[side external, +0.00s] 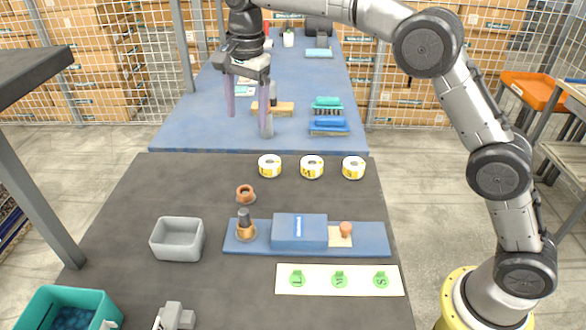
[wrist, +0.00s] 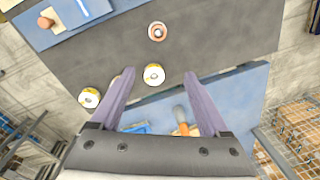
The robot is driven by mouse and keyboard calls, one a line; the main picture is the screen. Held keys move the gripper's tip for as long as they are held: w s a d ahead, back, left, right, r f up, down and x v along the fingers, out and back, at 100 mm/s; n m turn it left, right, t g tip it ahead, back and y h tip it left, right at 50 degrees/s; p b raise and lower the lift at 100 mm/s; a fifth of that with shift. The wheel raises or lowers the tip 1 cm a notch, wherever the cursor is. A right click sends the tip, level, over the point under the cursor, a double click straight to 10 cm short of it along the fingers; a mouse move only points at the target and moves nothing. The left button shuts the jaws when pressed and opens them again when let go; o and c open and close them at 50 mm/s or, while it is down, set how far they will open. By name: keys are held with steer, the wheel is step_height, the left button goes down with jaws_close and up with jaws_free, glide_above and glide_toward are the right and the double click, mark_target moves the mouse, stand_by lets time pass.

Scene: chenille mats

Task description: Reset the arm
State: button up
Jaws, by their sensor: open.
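My gripper (side external: 248,105) is raised above the far part of the work area, its two long purple-grey fingers spread apart and pointing down. In the wrist view my gripper (wrist: 158,85) is open with nothing between its fingertips. My arm reaches in from the right, its base standing at the lower right of the side view. The fingers hang in front of the blue table and touch nothing that I can see.
The dark mat (side external: 150,190) holds a grey bin (side external: 178,240), a copper ring (side external: 245,194), several yellow-white rolls (side external: 312,167), a blue board (side external: 375,240) with parts, and a white strip (side external: 340,291) with green marks. Brushes lie on the blue table (side external: 190,130). A teal crate (side external: 65,300) sits front left.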

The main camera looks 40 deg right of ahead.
steer(key=s+d+r+n+t, duration=0.1)
steer(key=s+d+r+t, duration=0.1)
steer(key=s+d+r, duration=0.6)
steer(key=s+d+r+n+t, duration=0.15)
steer(key=s+r, duration=0.25)
steer(key=s, duration=0.8)
steer(key=s+d+f+n+t, duration=0.1)
steer(key=s+d+f+n, duration=0.3)
steer(key=s+f+n, duration=0.7)
steer(key=s+f, duration=0.3)
steer(key=s, duration=0.2)
steer(key=shift+s+f, duration=0.25)
steer(key=shift+f, duration=0.05)
